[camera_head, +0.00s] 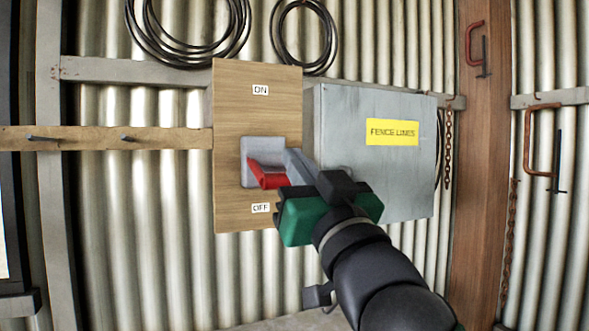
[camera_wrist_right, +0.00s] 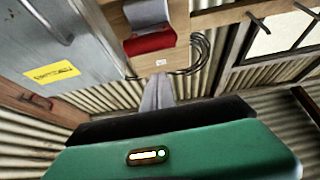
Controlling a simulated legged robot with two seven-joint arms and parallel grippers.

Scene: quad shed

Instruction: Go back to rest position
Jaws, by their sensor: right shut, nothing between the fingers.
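My right gripper (camera_head: 296,165) reaches up from the lower right in the head view, just right of a red switch handle (camera_head: 267,174). Its grey fingers are closed together with nothing between them. The handle sticks out from a grey switch plate (camera_head: 250,150) on a wooden board (camera_head: 240,215), tilted down toward the OFF label (camera_head: 261,208). The ON label (camera_head: 260,90) is above. In the right wrist view the red handle (camera_wrist_right: 150,43) lies beyond the fingertips (camera_wrist_right: 158,92), with a gap seeming to separate them. My left gripper is not in view.
A grey metal box (camera_head: 380,180) with a yellow FENCE LINES sign (camera_head: 392,132) stands close right of the board. A wooden rail (camera_head: 105,138) with pegs runs left. Black cable coils (camera_head: 305,40) hang above. A chain (camera_head: 448,150) and red clamps (camera_head: 541,145) hang at right.

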